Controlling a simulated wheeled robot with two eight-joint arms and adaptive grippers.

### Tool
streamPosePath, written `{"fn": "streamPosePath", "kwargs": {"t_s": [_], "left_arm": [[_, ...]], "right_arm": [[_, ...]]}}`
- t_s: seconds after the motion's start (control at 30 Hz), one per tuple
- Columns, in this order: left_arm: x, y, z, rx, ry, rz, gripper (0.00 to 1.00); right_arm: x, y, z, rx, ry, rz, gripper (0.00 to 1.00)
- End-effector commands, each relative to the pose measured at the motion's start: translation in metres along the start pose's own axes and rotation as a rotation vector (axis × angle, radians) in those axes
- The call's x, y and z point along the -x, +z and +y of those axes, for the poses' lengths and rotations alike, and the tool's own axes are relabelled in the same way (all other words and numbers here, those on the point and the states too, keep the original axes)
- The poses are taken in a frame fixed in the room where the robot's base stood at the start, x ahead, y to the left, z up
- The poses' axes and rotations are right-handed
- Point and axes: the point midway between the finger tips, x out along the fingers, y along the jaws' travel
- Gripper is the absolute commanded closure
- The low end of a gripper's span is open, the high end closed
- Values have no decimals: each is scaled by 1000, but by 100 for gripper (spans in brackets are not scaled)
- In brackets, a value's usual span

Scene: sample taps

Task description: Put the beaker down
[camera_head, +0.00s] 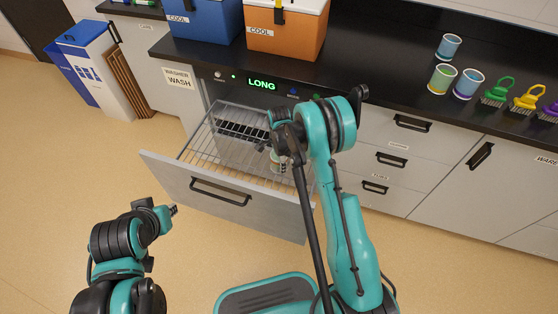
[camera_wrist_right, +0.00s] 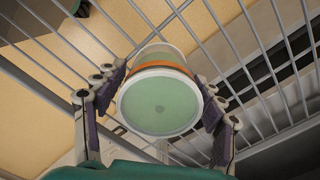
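The beaker (camera_wrist_right: 158,105) is greenish, with an orange band, and fills the middle of the right wrist view. The pads of my right gripper (camera_wrist_right: 160,100) press on it from both sides. In the head view, my right gripper (camera_head: 279,150) is over the right part of the pulled-out washer drawer (camera_head: 215,190), and the arm partly hides the beaker (camera_head: 277,162). The wire rack (camera_head: 205,155) lies around and beneath the beaker; I cannot tell whether the two touch. My left gripper (camera_head: 172,210) is away from the drawer at lower left, its fingers too small to read.
Blue (camera_head: 202,18) and orange (camera_head: 285,30) coolers stand on the dark counter (camera_head: 390,60) above the drawer. Several coloured cups (camera_head: 443,78) and brushes (camera_head: 497,92) stand at the right. Bins (camera_head: 95,60) stand at far left. The rack's left part is empty.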

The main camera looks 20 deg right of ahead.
Motion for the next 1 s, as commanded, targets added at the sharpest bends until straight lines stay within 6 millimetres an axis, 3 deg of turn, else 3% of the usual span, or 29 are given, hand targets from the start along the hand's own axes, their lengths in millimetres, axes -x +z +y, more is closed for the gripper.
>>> {"fn": "streamPosePath", "kwargs": {"t_s": [0.37,0.8,1.0], "left_arm": [[0,0,0,0,0,0,81],[30,-21,0,0,0,0,81],[36,-26,0,0,0,0,81]], "right_arm": [[5,0,0,0,0,0,24],[94,0,0,0,0,0,24],[119,0,0,0,0,0,24]]}}
